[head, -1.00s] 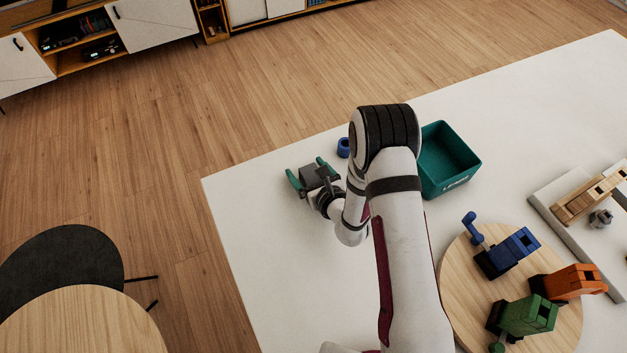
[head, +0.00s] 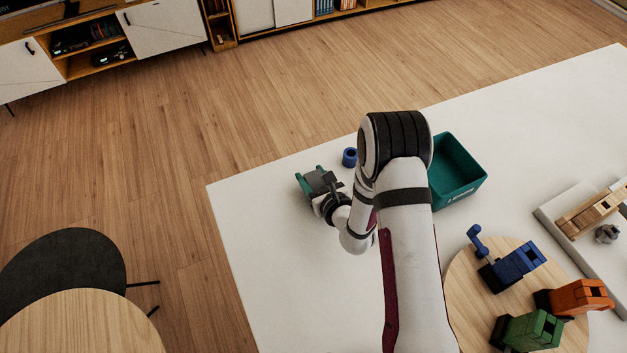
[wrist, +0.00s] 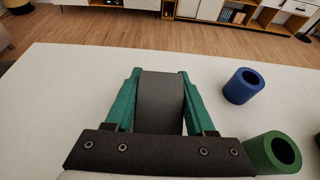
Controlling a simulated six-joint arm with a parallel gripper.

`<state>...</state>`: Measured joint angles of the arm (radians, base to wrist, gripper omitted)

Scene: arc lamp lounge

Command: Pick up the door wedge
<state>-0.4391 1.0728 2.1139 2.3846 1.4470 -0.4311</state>
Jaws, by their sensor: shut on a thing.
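The door wedge (wrist: 160,98) is a dark grey block in the middle of the wrist view. My gripper (wrist: 159,76) has two teal fingers, one along each side of the wedge, and is shut on it. In the head view my gripper (head: 311,177) is low over the far left part of the white table. The wedge is hard to tell from the dark gripper body there. I cannot tell whether it still touches the table.
A blue ring (head: 349,157) stands right of my gripper. A green ring (wrist: 272,154) is close on the right in the wrist view. A teal bin (head: 467,190) is right of my arm. A round wooden board (head: 465,312) holds several coloured clamp-like objects. The table's left side is clear.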

